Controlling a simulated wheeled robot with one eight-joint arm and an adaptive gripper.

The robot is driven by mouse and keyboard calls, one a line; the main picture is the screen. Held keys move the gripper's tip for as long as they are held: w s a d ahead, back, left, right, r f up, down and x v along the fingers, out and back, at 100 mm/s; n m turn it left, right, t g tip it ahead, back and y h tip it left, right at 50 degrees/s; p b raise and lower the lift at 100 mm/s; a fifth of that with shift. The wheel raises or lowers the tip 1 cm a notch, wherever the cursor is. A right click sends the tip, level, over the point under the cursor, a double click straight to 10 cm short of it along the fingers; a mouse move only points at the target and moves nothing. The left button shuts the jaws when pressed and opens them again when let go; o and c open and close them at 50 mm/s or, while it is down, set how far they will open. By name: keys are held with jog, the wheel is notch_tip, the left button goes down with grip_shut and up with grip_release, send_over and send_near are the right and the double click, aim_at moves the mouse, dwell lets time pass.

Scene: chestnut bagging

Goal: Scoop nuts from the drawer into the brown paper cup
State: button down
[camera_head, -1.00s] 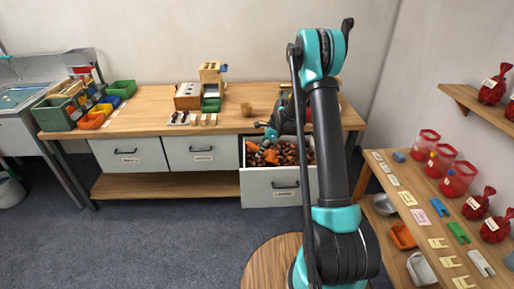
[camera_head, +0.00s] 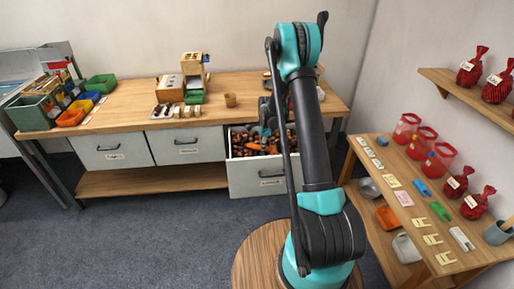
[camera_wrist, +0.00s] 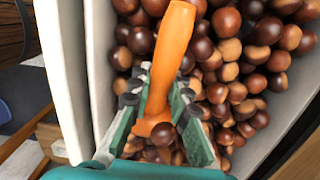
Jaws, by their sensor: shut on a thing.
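The open drawer (camera_head: 268,180) under the bench holds many brown nuts (camera_head: 285,140). They fill much of the wrist view (camera_wrist: 240,75). My gripper (camera_wrist: 158,103) is down in the drawer, shut on an orange scoop (camera_wrist: 168,55) with its fingers on either side of it. The scoop stands out from between the fingers, and nuts lie around and under it. Orange also shows among the nuts in the head view (camera_head: 254,148). The scoop's load is not clear. The brown paper cup (camera_head: 230,100) stands upright on the bench, behind the drawer.
A wooden block stand (camera_head: 192,72) and a green box (camera_head: 194,97) stand left of the cup. Colored bins (camera_head: 70,117) are at the bench's left end. A side table (camera_head: 405,180) with tags and red bags is at right. The drawer's pale walls (camera_wrist: 103,60) flank my gripper.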

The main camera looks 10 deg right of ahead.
jog(key=shift+a+r+h, duration=0.4)
jog(key=shift+r+h, duration=0.45)
jog(key=shift+h, duration=0.05)
jog(key=shift+r+h, duration=0.3)
jog(key=shift+r, duration=0.1)
jog(key=shift+a+r+h, duration=0.25)
jog(key=shift+r, duration=0.5)
jog(key=shift+a+r+h, duration=0.25)
jog(key=shift+r, duration=0.5)
